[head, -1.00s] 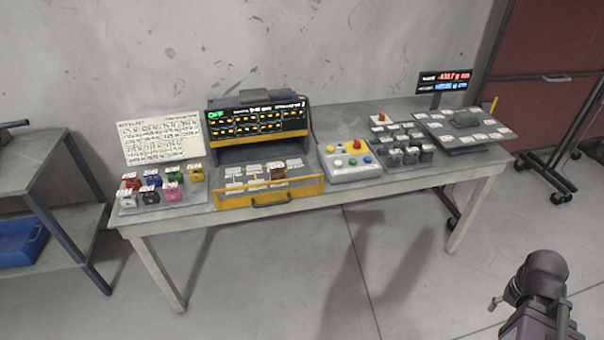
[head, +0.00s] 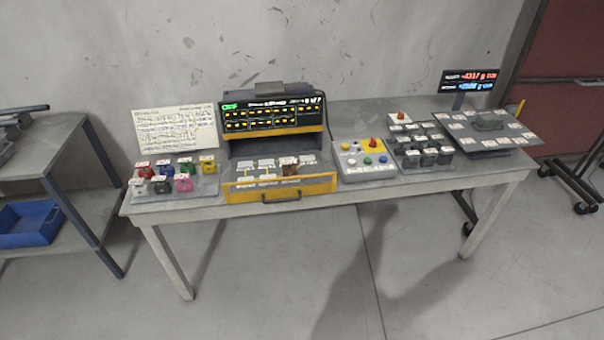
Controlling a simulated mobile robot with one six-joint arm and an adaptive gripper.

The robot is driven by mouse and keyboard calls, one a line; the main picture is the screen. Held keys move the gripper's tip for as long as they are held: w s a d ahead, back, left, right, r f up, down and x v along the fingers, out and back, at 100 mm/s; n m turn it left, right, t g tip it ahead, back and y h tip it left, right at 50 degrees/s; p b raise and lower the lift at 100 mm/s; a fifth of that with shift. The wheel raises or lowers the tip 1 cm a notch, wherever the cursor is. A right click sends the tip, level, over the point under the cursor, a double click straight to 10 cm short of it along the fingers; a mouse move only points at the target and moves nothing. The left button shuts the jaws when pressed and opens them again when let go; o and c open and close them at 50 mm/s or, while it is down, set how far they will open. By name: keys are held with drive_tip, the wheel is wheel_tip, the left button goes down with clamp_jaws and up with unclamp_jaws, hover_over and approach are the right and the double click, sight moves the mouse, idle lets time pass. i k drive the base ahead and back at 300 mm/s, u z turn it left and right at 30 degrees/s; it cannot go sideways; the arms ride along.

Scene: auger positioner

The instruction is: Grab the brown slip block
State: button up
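The brown slip block (head: 290,168) sits in the yellow-fronted drawer tray (head: 240,188) of the dark machine (head: 274,103), at the right of its front row. Pale labelled plates lie in the tray beside it. The block is small here, so its exact seating cannot be told. My gripper is not in view, and nothing is seen touching the block.
The machine stands on a long grey table (head: 360,104). Coloured blocks on a tray (head: 205,190) stand left. A button box (head: 368,178), dark weights (head: 428,157) and a scale plate (head: 510,142) stand right. The floor in front is clear.

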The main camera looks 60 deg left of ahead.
sight(289, 165)
drive_tip(key=z, duration=0.1)
drive_tip(key=k, duration=1.45)
drive_tip(key=u, duration=1.95)
drive_tip(key=i, duration=0.55)
drive_tip(key=z, duration=0.3)
